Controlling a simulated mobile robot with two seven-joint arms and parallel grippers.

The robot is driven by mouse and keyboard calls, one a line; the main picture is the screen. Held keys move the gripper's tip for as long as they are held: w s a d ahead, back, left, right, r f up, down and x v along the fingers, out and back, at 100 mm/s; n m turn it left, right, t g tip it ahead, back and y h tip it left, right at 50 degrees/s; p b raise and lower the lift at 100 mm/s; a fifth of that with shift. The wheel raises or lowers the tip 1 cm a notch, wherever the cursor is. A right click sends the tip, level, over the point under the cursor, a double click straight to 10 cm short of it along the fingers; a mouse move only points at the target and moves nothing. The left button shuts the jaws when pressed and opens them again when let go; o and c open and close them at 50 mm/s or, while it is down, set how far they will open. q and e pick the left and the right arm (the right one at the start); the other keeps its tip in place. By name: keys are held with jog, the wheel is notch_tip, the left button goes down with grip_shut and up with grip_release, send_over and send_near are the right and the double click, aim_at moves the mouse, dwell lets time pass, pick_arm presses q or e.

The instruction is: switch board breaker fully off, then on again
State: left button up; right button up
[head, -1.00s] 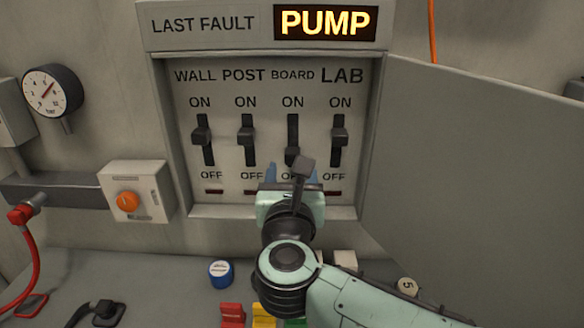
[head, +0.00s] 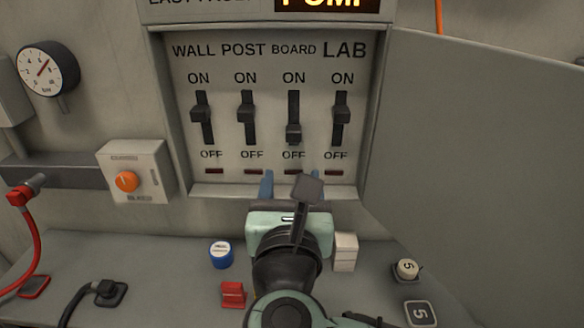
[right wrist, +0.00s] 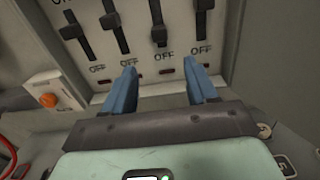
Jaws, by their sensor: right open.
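The breaker panel (head: 222,130) has WALL, POST, BOARD and LAB levers in vertical slots between ON and OFF. The board breaker (head: 293,133) is at the low end of its slot, just above OFF, lower than the other three levers. It also shows low in the right wrist view (right wrist: 158,33). My right gripper (head: 292,182) is open and empty below the board slot, apart from the lever. Its blue fingers (right wrist: 163,70) stand on either side of the board's column, below the lever. My left gripper is not in view.
A grey door (head: 480,140) stands open at the right. An orange-knob box (head: 126,181) and a gauge (head: 47,70) are on the wall at left.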

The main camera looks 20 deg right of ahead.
aim_at(294, 137)
jog(key=shift+d+r, duration=0.2)
jog(key=shift+a, duration=0.15)
jog(key=p+x, duration=0.2)
jog(key=x, duration=1.1)
jog(key=shift+w+p, duration=0.2)
jog(key=shift+p, duration=0.15)
